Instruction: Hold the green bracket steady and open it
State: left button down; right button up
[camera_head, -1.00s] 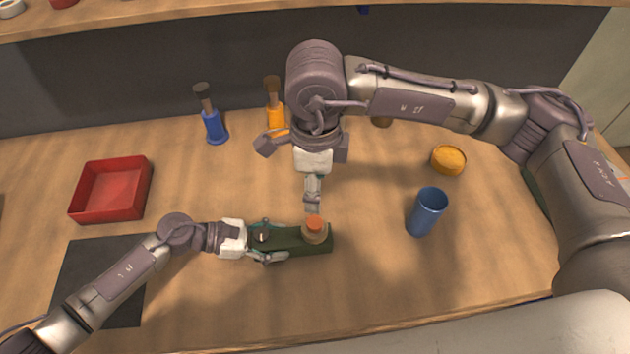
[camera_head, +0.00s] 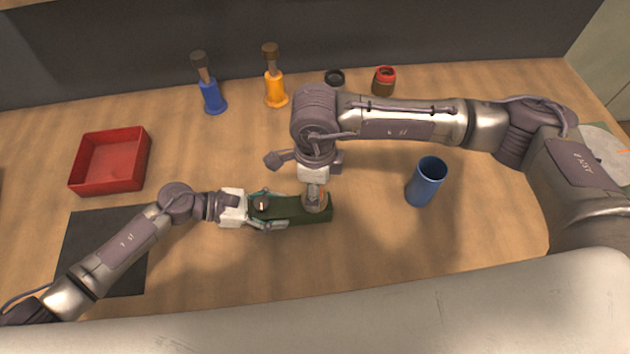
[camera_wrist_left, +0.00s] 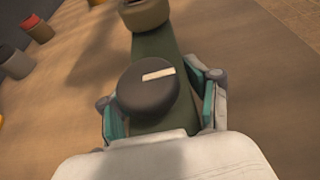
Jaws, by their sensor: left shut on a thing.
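The green bracket (camera_head: 290,213) is a long dark green block lying on the table. My left gripper (camera_head: 268,210) is shut on its left end, with a finger on each side. In the left wrist view the bracket (camera_wrist_left: 153,60) runs away from my left gripper (camera_wrist_left: 160,105). A dark round knob with a pale bar (camera_wrist_left: 148,92) sits on the bracket between the fingers. A brown round part (camera_wrist_left: 146,14) sits at its far end. My right gripper (camera_head: 316,194) points down over that far part and largely hides it; whether its fingers are shut there I cannot tell.
A red tray (camera_head: 110,187) and a dark mat (camera_head: 115,280) are at the left. A blue cup (camera_head: 427,182) stands to the right. A blue-handled tool (camera_head: 212,98), a yellow-handled tool (camera_head: 275,90) and a red-topped jar (camera_head: 384,82) stand at the back. The front table is clear.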

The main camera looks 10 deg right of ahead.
grip_shut()
jog(key=shift+r, duration=0.2)
dwell(0.8)
jog(key=shift+r, duration=1)
jog(key=shift+r, duration=2)
pick_arm(q)
jog(key=shift+c, duration=0.9)
grip_release()
